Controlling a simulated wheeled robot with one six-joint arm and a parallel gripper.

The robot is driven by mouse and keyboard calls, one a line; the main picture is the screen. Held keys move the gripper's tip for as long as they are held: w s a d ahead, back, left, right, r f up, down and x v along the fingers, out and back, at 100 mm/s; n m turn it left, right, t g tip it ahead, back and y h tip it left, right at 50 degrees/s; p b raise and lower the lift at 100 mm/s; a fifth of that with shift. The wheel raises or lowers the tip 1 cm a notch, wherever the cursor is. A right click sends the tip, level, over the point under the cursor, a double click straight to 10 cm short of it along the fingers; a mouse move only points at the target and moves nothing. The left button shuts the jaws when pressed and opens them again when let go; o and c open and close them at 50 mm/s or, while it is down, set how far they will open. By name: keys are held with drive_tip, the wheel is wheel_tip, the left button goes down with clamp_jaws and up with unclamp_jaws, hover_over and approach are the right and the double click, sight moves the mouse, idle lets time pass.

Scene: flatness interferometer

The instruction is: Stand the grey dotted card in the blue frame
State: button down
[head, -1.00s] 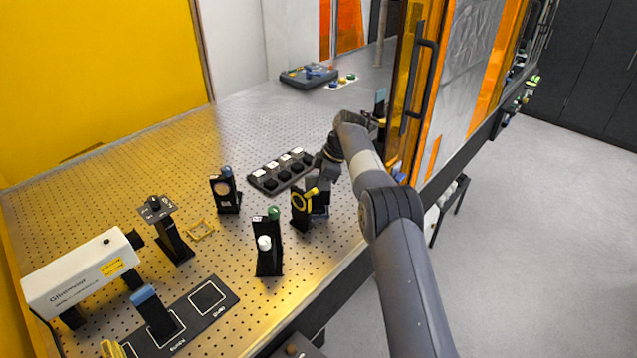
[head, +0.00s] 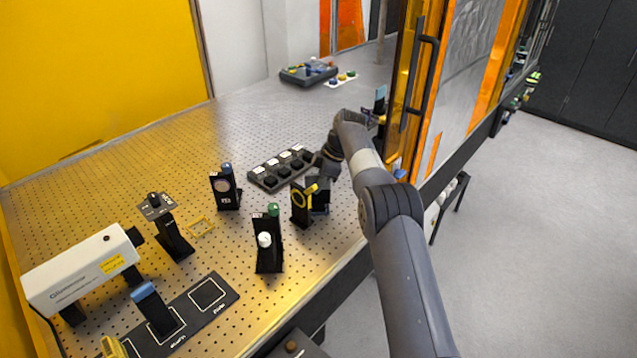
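My gripper (head: 323,186) reaches down at the right side of the perforated table, just behind a black mount with a yellow ring (head: 301,199). Its fingertips are small and partly hidden, so I cannot tell whether they are open or shut. A dark blue-grey piece (head: 321,209) shows low beside the mount, below my gripper. It may be the blue frame, but too little shows to be sure. I cannot make out the grey dotted card; it may be hidden at my gripper.
Close by stand a black post with green and white knobs (head: 268,245), a round-lens mount (head: 225,188) and a black socket block (head: 282,170). A white laser housing (head: 80,275) and black mat (head: 234,292) are at left front. The orange-panelled enclosure (head: 406,100) borders the right.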

drive_tip(key=c, duration=1.4)
unclamp_jaws()
drive_tip(key=shift+f, duration=0.1)
drive_tip(key=shift+c, duration=0.2)
drive_tip(key=shift+r+p, duration=0.85)
drive_tip(key=shift+r, duration=2.65)
drive_tip(key=shift+f+b, duration=0.75)
drive_tip(key=shift+f, duration=2.55)
drive_tip(key=shift+r, duration=0.2)
